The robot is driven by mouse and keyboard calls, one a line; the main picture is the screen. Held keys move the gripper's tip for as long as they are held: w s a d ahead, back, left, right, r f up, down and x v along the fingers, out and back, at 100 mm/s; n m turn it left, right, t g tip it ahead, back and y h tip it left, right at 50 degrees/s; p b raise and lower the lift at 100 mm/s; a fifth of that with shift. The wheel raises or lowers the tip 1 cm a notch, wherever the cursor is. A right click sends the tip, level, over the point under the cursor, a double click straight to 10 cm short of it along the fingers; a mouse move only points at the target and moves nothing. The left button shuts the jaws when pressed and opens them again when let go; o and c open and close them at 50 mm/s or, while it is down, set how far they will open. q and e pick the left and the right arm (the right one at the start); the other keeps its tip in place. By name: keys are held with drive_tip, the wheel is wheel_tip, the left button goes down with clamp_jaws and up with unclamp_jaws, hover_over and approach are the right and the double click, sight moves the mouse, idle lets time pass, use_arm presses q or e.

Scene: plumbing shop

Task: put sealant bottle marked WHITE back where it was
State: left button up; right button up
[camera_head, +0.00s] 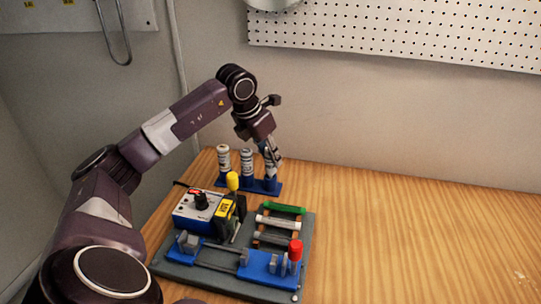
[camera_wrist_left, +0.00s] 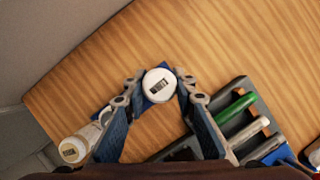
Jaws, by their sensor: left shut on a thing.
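A blue rack (camera_head: 249,186) stands at the back of the wooden table. Two white-capped sealant bottles stand upright in it, one at the left (camera_head: 224,158) and one in the middle (camera_head: 247,160). My left gripper (camera_head: 272,157) is at the rack's right end, shut on a third sealant bottle. In the left wrist view, this bottle's white cap (camera_wrist_left: 159,83) shows between the fingertips, with a small dark label on top. The label is too small to read. The bottle is upright at the right holder; whether it is fully seated is hidden by the fingers. My right gripper is not in view.
A grey tool board (camera_head: 168,268) lies in front of the rack, carrying a blue-and-white device (camera_head: 196,216), a yellow-topped tool (camera_head: 232,182), a red-capped item (camera_head: 295,250) and a green bar (camera_head: 284,208). The table's right side is clear. A pegboard (camera_head: 400,35) hangs behind.

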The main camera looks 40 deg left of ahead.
use_arm(q)
drive_tip(key=shift+f, duration=0.5)
drive_tip(key=o, duration=0.8)
drive_tip(key=shift+o, duration=0.2)
drive_tip(key=shift+r, duration=0.1)
drive_tip(key=shift+r, duration=0.3)
drive_tip(key=v, duration=1.2)
drive_tip(key=shift+r, duration=0.3)
